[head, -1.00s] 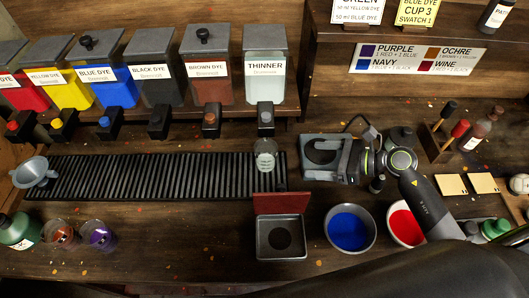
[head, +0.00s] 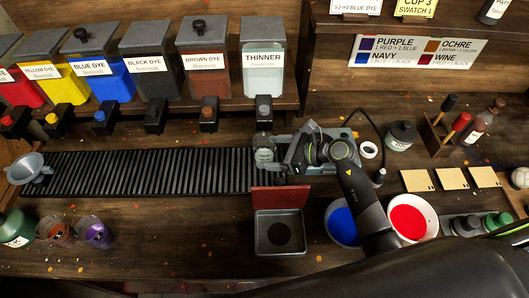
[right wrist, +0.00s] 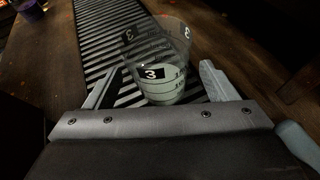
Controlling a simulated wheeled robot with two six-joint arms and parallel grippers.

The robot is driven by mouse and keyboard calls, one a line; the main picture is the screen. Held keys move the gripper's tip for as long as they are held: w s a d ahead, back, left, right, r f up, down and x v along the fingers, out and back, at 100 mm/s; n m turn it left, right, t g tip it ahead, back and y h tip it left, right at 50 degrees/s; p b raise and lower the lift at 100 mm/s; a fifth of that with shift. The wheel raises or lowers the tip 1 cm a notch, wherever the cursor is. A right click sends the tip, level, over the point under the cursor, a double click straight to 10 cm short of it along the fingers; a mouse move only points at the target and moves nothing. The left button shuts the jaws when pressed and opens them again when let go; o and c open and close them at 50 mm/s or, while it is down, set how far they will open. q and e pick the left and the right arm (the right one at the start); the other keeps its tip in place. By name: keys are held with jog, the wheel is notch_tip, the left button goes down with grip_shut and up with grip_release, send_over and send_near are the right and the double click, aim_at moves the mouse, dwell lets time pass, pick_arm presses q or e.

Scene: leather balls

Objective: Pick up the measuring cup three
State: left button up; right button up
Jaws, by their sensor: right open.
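The measuring cup three (right wrist: 160,72) is clear, marked "3", and has pale liquid in its lower part. It stands on the black ribbed rack, under the thinner dispenser (head: 264,70); in the head view the cup (head: 264,148) is at the rack's right end. My right gripper (right wrist: 160,92) is open, with a finger on each side of the cup in the right wrist view. I cannot tell whether the fingers touch it. In the head view the right gripper (head: 284,153) is beside the cup, coming from the right. My left gripper is not in view.
The ribbed rack (head: 140,172) runs left to a funnel (head: 29,168). Several dye dispensers stand behind it. A dark cable lies behind my arm.

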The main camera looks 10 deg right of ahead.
jog(key=b+x, duration=0.1)
jog(key=x, duration=0.3)
jog(key=shift+r, duration=0.1)
jog(key=shift+c, duration=1)
jog(key=c, duration=1)
jog(key=shift+o, duration=0.2)
jog(key=shift+s+d+r, duration=0.1)
jog(key=shift+d, duration=0.05)
